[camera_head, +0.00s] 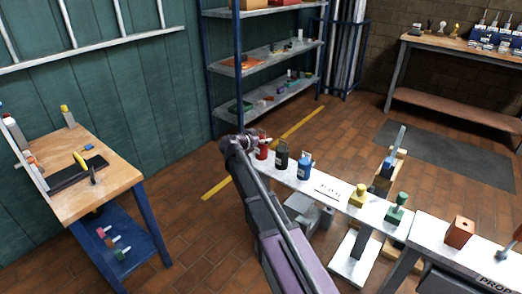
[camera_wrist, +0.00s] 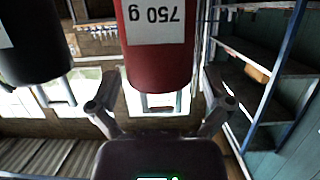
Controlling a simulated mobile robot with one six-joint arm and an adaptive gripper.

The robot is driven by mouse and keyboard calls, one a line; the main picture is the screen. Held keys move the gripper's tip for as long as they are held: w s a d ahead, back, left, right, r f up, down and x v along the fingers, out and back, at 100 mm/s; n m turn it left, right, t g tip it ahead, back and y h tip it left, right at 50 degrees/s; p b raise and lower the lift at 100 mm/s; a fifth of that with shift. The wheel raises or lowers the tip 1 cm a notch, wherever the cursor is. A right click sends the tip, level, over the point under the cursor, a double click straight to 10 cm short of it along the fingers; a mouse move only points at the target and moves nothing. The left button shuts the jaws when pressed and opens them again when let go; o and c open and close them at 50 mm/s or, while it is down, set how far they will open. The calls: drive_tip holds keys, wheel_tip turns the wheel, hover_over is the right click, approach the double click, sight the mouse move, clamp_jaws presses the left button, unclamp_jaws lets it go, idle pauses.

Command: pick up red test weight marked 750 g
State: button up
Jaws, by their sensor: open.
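The red test weight (camera_wrist: 160,68) fills the upper middle of the wrist view, its white label reading 750 g upside down. In the head view the red weight (camera_head: 262,153) stands at the left end of a white bench (camera_head: 335,189). My gripper (camera_wrist: 160,88) is open, with one finger to each side of the red weight's outline. I cannot tell whether either finger touches it. In the head view my gripper (camera_head: 246,143) is just left of the red weight and partly hidden by my arm.
A black weight (camera_head: 281,159) stands close beside the red one and shows in the wrist view (camera_wrist: 30,55). A blue weight (camera_head: 304,168) is further right, then a yellow (camera_head: 359,196) and a green piece (camera_head: 397,208). Metal shelves (camera_head: 267,67) stand behind.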

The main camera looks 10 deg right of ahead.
idle(0.3)
drive_tip(key=c, duration=1.2)
drive_tip(key=shift+r+p, duration=0.25)
drive_tip(key=shift+p, duration=0.05)
drive_tip(key=shift+c, duration=0.2)
wheel_tip(320, 180, up, 3)
drive_tip(key=p, duration=0.3)
drive_tip(key=s+r+p, duration=0.1)
drive_tip(key=s, duration=1.5)
drive_tip(key=shift+d+r, duration=0.25)
drive_tip(key=shift+d, duration=0.2)
